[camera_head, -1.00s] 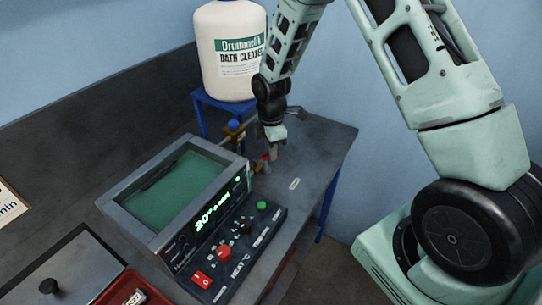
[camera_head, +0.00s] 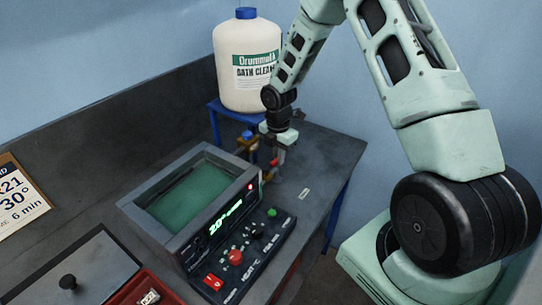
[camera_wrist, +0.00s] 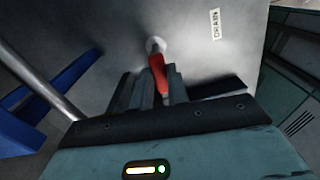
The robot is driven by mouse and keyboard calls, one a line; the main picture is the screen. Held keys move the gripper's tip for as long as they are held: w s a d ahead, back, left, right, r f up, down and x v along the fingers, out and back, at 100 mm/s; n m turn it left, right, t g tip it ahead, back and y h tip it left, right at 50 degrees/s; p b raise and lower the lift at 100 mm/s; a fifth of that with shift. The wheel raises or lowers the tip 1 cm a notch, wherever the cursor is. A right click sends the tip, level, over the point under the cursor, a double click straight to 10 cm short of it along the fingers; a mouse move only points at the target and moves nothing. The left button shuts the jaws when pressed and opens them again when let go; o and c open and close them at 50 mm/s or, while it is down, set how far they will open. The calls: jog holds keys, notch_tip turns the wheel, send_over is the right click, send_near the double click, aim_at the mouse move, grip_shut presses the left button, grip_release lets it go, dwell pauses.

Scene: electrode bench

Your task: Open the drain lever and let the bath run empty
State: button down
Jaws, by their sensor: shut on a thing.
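The red drain lever (camera_wrist: 157,76) stands between the two fingers of my gripper (camera_wrist: 156,90) in the wrist view, and the fingers are shut on it. In the head view my gripper (camera_head: 279,158) is at the right end of the bath, with a little of the red lever (camera_head: 274,162) showing. The bath (camera_head: 147,228) is a grey tank with green liquid (camera_head: 190,197) in it. The liquid lies below the rim, with inner wall showing above it. The valve body is mostly hidden.
A DRAIN label (camera_wrist: 215,24) lies on the bench beside the lever. A cleaner jug (camera_head: 248,90) stands on a blue stand (camera_head: 214,122) behind my gripper. The control panel (camera_head: 250,250) fronts the bath. A lidded box (camera_head: 85,272) is at lower left.

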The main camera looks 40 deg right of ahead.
dwell(0.3)
jog(key=c, duration=1.4)
grip_release()
jog(key=shift+o, duration=0.2)
jog(key=shift+r, duration=0.1)
notch_tip(320, 180, up, 17)
jog(key=b, duration=0.3)
jog(key=shift+r, duration=0.15)
jog(key=shift+c, duration=0.4)
